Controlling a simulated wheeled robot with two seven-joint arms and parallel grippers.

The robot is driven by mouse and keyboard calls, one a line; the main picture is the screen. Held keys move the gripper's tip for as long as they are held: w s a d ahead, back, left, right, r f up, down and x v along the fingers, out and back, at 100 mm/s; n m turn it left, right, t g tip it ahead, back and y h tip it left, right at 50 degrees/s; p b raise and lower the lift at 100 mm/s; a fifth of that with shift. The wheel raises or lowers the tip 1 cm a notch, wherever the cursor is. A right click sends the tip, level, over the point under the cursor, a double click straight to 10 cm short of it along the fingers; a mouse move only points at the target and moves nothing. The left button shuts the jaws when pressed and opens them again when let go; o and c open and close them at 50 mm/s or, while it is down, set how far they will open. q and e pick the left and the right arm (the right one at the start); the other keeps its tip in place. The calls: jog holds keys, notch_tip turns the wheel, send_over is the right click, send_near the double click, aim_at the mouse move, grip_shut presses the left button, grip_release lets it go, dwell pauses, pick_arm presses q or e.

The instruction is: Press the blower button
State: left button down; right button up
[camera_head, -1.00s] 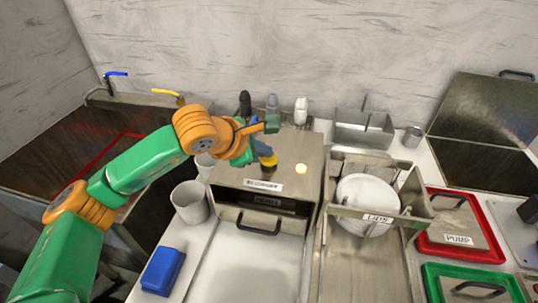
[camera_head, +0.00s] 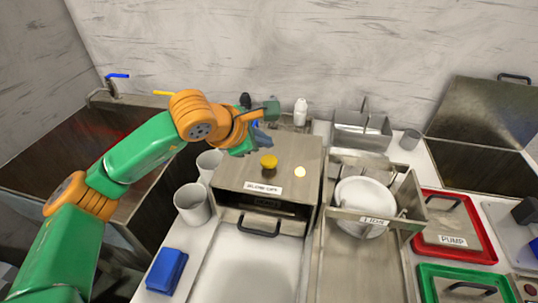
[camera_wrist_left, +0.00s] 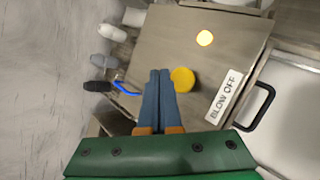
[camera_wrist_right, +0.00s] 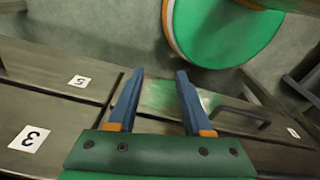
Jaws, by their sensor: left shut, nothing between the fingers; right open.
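The blower button is a round yellow knob (camera_head: 268,161) on top of a steel box (camera_head: 235,172) with a "BLOW OFF" label (camera_head: 262,187) on its front edge. A small glowing light (camera_head: 300,172) sits to the button's right. My left gripper (camera_head: 262,138) is shut and empty, behind the button in the head view. In the left wrist view, its closed blue fingertips (camera_wrist_left: 159,74) appear just beside the yellow knob (camera_wrist_left: 183,79); I cannot tell their height above the box. My right gripper (camera_wrist_right: 157,77) is open and empty, by a drawer front labelled 5.
White bottle (camera_head: 300,112) stands behind the box. Grey cups (camera_head: 191,203) and a blue block (camera_head: 165,270) are at its left. A sink lies far left.

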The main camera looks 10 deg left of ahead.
pick_arm(q)
jog(key=shift+r+p, duration=0.65)
jog(key=shift+r, duration=0.75)
